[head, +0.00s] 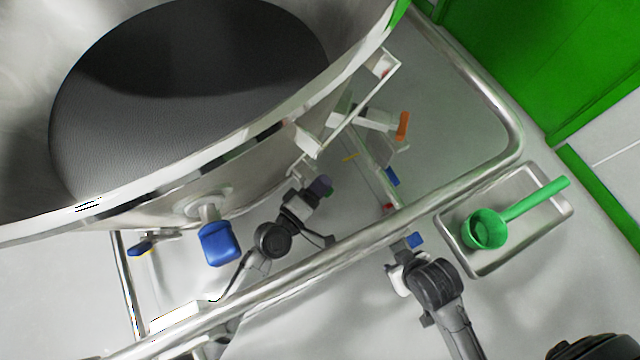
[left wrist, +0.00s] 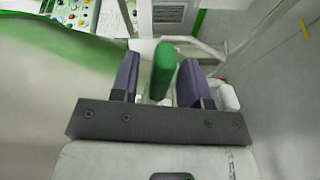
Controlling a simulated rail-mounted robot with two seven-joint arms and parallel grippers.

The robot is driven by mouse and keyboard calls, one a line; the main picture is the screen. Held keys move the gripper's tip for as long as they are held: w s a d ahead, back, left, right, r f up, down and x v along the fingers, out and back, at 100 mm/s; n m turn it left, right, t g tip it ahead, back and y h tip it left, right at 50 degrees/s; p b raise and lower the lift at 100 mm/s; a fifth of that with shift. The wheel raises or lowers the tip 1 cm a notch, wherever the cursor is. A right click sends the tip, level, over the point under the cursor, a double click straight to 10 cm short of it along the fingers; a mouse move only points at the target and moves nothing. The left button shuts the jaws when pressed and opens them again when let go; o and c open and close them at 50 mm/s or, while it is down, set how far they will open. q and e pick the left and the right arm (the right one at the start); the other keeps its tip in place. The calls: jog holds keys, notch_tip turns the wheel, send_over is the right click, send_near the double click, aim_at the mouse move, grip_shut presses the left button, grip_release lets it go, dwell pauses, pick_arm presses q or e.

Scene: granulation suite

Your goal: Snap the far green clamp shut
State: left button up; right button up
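The green clamp handle (left wrist: 163,72) stands upright between the two dark purple fingers of my left gripper (left wrist: 158,76) in the left wrist view. The fingers are apart, with a gap visible on the handle's left side; the right finger is close to it. In the head view my left gripper (head: 320,187) is beneath the rim of the large steel vessel (head: 330,85), and I cannot make out the green handle there. My right gripper (head: 403,256) is low at the right, by the curved steel rail; its fingers are too unclear to judge.
A blue handle (head: 220,243) sticks out from the vessel's side, and another blue handle (head: 141,248) lies left of it. An orange handle (head: 403,126) is at the upper right. A curved steel rail (head: 350,240) crosses in front. A green scoop (head: 486,229) rests in a metal tray (head: 464,255).

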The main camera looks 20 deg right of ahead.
dwell(0.4)
pick_arm(q)
jog(key=b+v, duration=0.1)
jog(key=v, duration=1.2)
jog(key=shift+s+a, duration=0.25)
jog(key=shift+a, duration=0.1)
jog(key=shift+c, duration=0.2)
